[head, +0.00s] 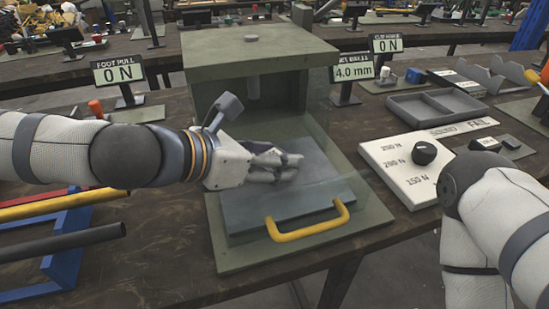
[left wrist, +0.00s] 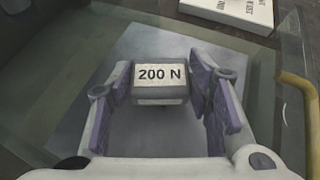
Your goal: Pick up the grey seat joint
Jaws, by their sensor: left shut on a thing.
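My left gripper (head: 292,163) reaches in from the left over the plate of the green press (head: 250,47). In the left wrist view its purple-padded fingers (left wrist: 164,88) are shut on a small grey block with a white face marked "200 N" (left wrist: 160,79). This block appears to be the grey seat joint. In the head view the fingers hide most of it. The grey plate (head: 250,212) lies below the fingers; whether the block touches it I cannot tell. My right arm shows at the right edge, but its gripper is out of view.
A yellow handle (head: 308,222) sits at the press front, and a clear panel stands at its right side. A white dial board (head: 395,175) and a grey divided tray (head: 435,107) lie to the right. A blue rack (head: 72,240) with bars stands at left.

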